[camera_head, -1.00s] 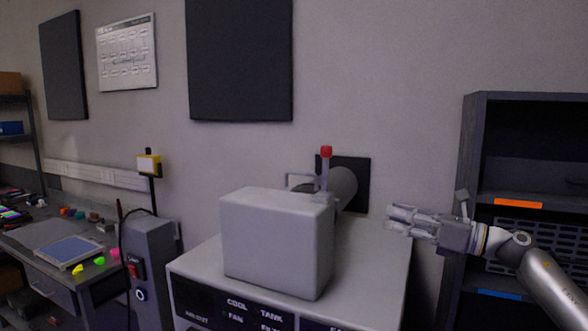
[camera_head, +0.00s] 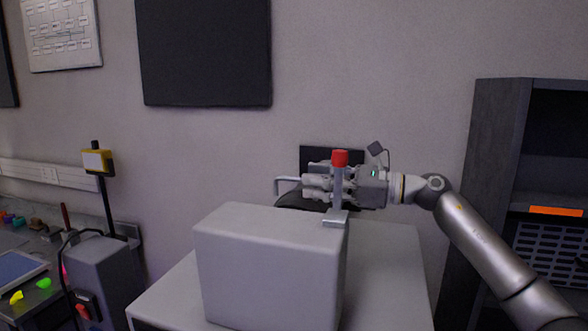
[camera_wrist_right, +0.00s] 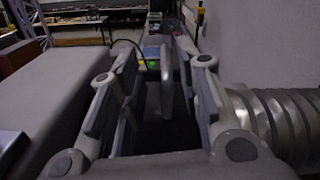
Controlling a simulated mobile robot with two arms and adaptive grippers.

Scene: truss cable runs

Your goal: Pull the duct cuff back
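My right gripper (camera_head: 318,185) is in front of the dark wall plate (camera_head: 318,153), behind the red-topped post, with its fingers pointing left. In the right wrist view the gripper (camera_wrist_right: 158,75) is open, with a clear gap between its fingers. A flat grey bar (camera_wrist_right: 167,85), seemingly part of the cuff's handle, shows between the fingers; I cannot tell if it touches them. The handle (camera_head: 285,182) shows just left of the fingertips in the head view. The ribbed silver duct (camera_wrist_right: 275,115) lies beside the right finger; my gripper mostly hides it in the head view. My left gripper is not in view.
A large grey box (camera_head: 270,265) sits on the cabinet top (camera_head: 385,265) in front of my gripper. The red-topped post (camera_head: 339,185) stands at its back corner, close to the gripper. A dark shelf unit (camera_head: 490,180) is at right. A workbench is at left.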

